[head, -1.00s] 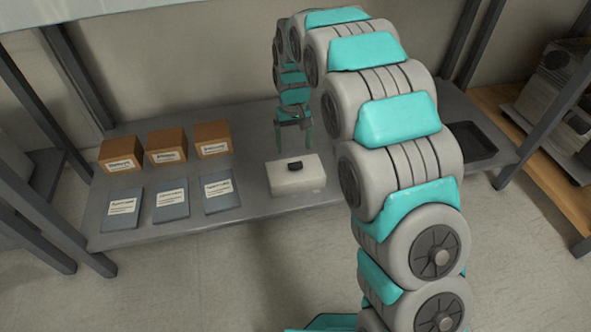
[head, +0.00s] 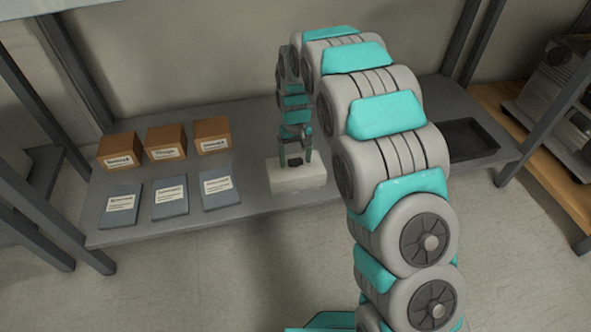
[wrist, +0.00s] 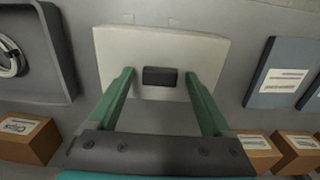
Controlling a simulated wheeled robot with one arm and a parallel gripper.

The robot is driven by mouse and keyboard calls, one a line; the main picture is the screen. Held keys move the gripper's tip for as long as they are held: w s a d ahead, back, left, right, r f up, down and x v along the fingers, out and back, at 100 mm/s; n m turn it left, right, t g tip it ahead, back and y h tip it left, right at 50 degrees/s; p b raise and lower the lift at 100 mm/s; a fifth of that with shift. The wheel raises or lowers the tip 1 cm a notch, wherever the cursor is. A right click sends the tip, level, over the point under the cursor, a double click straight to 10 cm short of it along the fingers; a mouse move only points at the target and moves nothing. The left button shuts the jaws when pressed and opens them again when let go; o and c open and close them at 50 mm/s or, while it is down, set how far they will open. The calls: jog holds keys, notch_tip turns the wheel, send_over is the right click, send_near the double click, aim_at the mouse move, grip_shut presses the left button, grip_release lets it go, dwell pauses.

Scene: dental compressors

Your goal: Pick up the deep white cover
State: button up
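The deep white cover (head: 297,178) is a white box-like block on the grey shelf, near its front edge, with a small black handle (wrist: 160,76) on its top. My gripper (head: 296,162) is directly above the cover, pointing down. In the wrist view my gripper (wrist: 160,80) has its two green fingers spread wide, one on each side of the black handle, with clear gaps between fingers and handle. Nothing is held. I cannot tell whether the fingertips touch the cover's top.
Several labelled brown boxes (head: 166,143) and blue-grey packets (head: 170,198) stand left of the cover on the shelf (head: 250,150). A dark tray (head: 468,140) lies to the right; the wrist view shows a coiled item (wrist: 10,56) in a tray. Shelf posts (head: 475,35) rise behind.

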grip_shut()
dwell(0.5)
